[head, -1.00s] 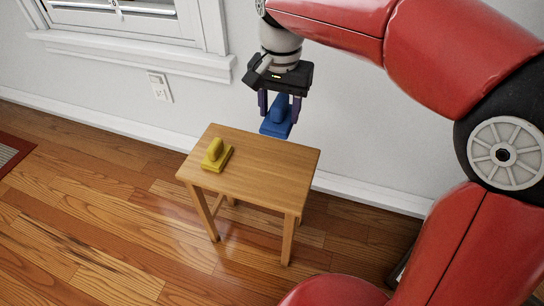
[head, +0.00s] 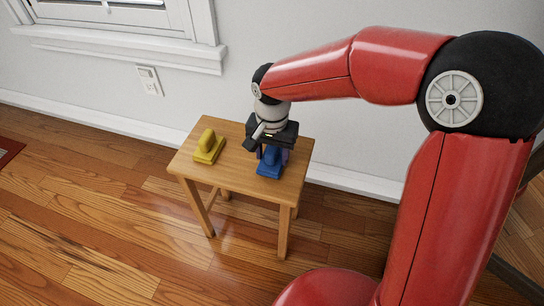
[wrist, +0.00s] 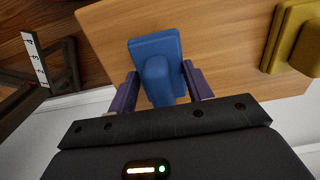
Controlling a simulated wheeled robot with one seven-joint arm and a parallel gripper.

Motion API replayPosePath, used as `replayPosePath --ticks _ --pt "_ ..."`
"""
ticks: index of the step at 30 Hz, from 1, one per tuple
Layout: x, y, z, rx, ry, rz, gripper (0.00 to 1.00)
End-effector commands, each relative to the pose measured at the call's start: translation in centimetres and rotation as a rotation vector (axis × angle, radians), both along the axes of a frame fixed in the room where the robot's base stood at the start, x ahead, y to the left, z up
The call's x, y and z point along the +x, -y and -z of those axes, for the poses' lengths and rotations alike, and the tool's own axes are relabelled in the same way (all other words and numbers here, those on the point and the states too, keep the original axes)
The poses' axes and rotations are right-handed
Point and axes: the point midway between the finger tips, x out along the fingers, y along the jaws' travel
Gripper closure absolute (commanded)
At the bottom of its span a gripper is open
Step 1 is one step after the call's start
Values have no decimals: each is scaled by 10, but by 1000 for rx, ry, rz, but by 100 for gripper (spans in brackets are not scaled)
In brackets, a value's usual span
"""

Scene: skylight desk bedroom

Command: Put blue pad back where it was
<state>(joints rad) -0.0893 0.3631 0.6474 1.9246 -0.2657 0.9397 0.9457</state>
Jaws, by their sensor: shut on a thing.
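The blue pad (head: 269,168) has a flat base and a raised grip. It is at the right part of the small wooden table (head: 232,146), low over the top or touching it; I cannot tell which. My gripper (head: 272,155) points down from above and is shut on the pad's raised grip. In the wrist view the blue pad (wrist: 155,50) sits between the two purple fingers of my gripper (wrist: 160,88). Part of its grip is hidden by the fingers in the head view.
A yellow pad (head: 208,147) of similar shape stands on the left of the table, clear of my gripper; it also shows in the wrist view (wrist: 292,38). The wall (head: 345,125) is behind the table. The table's middle and front left are bare.

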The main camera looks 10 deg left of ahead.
Motion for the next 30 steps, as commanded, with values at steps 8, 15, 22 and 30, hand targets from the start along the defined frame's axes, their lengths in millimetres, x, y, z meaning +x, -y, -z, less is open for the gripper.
replayPosePath --ticks 8,15,22,30 --pt "-1 0 15 1 0 -1 78" --pt "0 0 15 0 -1 -1 22" --pt "0 0 15 0 0 -1 22" --pt "1 0 -13 1 4 1 22"
